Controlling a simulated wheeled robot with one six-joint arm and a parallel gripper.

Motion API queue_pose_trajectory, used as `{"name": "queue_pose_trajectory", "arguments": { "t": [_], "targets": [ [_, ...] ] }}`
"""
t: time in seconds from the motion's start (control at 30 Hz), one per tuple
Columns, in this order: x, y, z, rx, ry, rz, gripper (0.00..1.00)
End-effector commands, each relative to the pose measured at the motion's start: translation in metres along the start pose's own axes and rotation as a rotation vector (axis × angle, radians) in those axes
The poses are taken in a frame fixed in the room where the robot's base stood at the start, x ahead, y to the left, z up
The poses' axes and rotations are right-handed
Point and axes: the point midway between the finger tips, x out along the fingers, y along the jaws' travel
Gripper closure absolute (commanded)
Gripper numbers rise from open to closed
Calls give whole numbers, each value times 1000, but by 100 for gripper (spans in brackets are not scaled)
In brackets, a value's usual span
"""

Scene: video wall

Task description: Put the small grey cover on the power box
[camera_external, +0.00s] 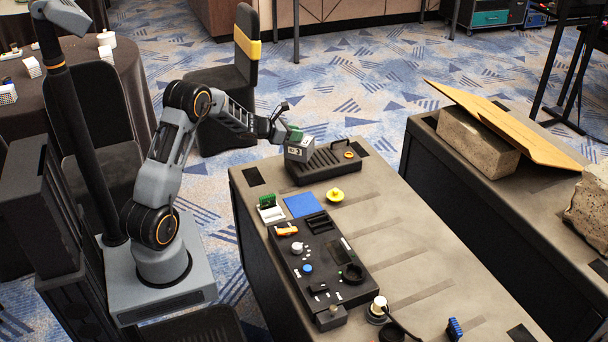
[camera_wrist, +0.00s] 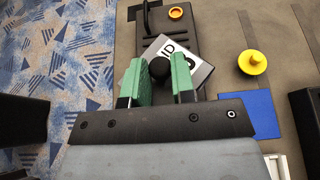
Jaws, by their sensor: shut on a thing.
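The small grey cover (camera_external: 299,152) has a white label, which reads "ID" in the wrist view (camera_wrist: 203,72). My gripper (camera_external: 294,134) has green fingertips and is shut on the cover's round black knob (camera_wrist: 159,68). The black power box (camera_external: 338,168), with a ribbed top, stands at the far end of the table. In the wrist view the power box (camera_wrist: 183,36) lies beyond and below the cover. The cover is over the box's left end, turned at an angle to it. I cannot tell whether they touch. The cover hides part of the box.
A yellow knobbed piece (camera_external: 335,195) and a blue square (camera_external: 301,205) lie near the box. A small green-and-white item (camera_external: 269,208) sits at the left edge. The table's right strip is mostly clear.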

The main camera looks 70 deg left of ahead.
Motion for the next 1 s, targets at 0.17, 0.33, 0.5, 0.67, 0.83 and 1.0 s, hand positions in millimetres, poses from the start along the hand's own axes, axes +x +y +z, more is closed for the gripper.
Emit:
{"name": "queue_pose_trajectory", "arguments": {
  "t": [0.17,0.33,0.5,0.67,0.83,1.0],
  "targets": [
    [9,3,-6,0,1,-1,100],
    [18,3,-25,-1,1,-2,100],
    [21,4,-34,1,0,-1,100],
    [21,4,-34,2,-1,0,100],
    [22,3,-36,1,0,0,100],
    [22,3,-37,1,0,-1,68]
  ]
}}
